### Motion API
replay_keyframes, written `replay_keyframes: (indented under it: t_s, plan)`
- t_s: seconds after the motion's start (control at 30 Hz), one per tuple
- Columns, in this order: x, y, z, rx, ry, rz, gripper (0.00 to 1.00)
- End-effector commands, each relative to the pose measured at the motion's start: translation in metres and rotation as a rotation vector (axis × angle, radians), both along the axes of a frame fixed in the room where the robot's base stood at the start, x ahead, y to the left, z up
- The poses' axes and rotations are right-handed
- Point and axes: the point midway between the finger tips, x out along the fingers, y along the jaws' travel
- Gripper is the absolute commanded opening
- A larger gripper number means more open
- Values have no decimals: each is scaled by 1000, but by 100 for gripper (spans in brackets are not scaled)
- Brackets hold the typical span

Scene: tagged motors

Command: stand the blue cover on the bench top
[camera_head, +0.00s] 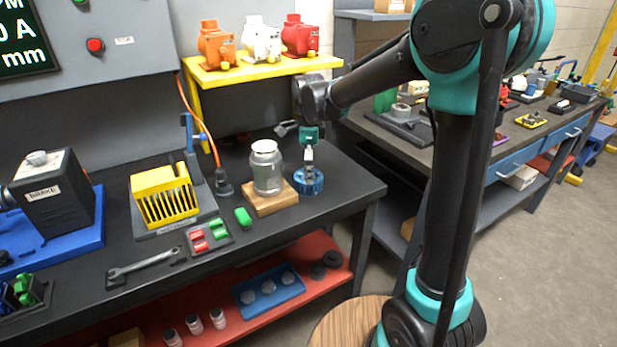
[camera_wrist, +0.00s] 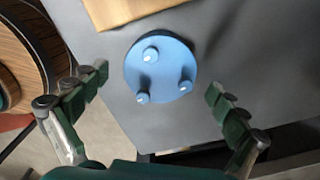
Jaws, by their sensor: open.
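The blue cover (camera_head: 307,184) rests on the dark bench top (camera_head: 335,192) near its right end, beside the wooden block. In the wrist view the cover (camera_wrist: 162,75) is a round light-blue disc with three pale-tipped studs facing up. My gripper (camera_head: 309,160) is above the cover, pointing down. In the wrist view its green fingers are spread wide, one on each side of the cover, with visible gaps and nothing between them gripped. The underside of the cover is hidden.
A grey metal motor body (camera_head: 268,172) stands on a wooden block (camera_head: 270,201) just left of the cover. The bench's right edge is close to the cover. A yellow shelf (camera_head: 262,70) stands behind.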

Motion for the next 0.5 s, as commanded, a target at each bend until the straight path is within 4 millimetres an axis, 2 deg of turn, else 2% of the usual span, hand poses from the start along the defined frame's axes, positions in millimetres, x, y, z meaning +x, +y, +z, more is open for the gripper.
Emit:
replay_keyframes:
  t_s: [0.1, 0.3, 0.5]
  plan:
    - [0, 0, 26, 0, 0, 0, 98]
    - [0, 0, 63, 0, 0, 0, 98]
    - [0, 0, 83, 0, 0, 0, 98]
